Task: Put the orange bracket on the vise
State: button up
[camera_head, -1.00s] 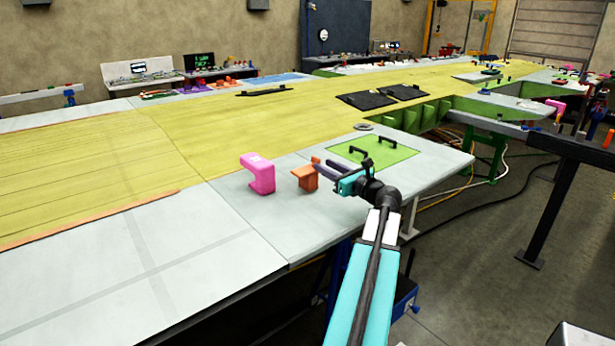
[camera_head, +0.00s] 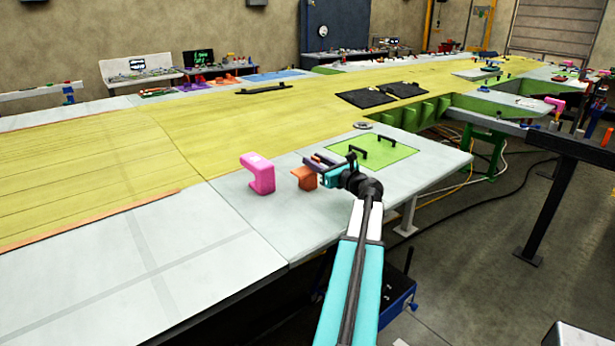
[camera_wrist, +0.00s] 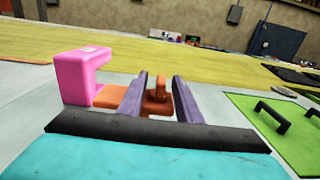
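The orange bracket (camera_head: 305,178) stands on the pale table panel, beside a pink bracket-shaped block (camera_head: 258,173). My gripper (camera_head: 313,161) is at the orange bracket, reaching in from the right. In the wrist view, the two dark purple fingers of my gripper (camera_wrist: 160,88) are apart, with an upright part of the orange bracket (camera_wrist: 157,100) showing between them. There is a visible gap beside that part, so the fingers do not look closed on it. The lower part of the bracket is partly hidden by the fingers and gripper body.
The pink block (camera_wrist: 78,78) is close on the left of the orange bracket. A green plate (camera_head: 374,152) with black handles lies to the right. The pale panel (camera_head: 130,265) at front left is clear. A dark metal stand (camera_head: 560,190) is at far right.

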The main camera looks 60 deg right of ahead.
jog(key=p+x, duration=0.1)
jog(key=x, duration=0.2)
jog(key=shift+w+r, duration=0.1)
jog(key=shift+r, duration=0.05)
jog(key=shift+w+d, duration=0.15)
jog(key=shift+w, duration=0.25)
grip_shut()
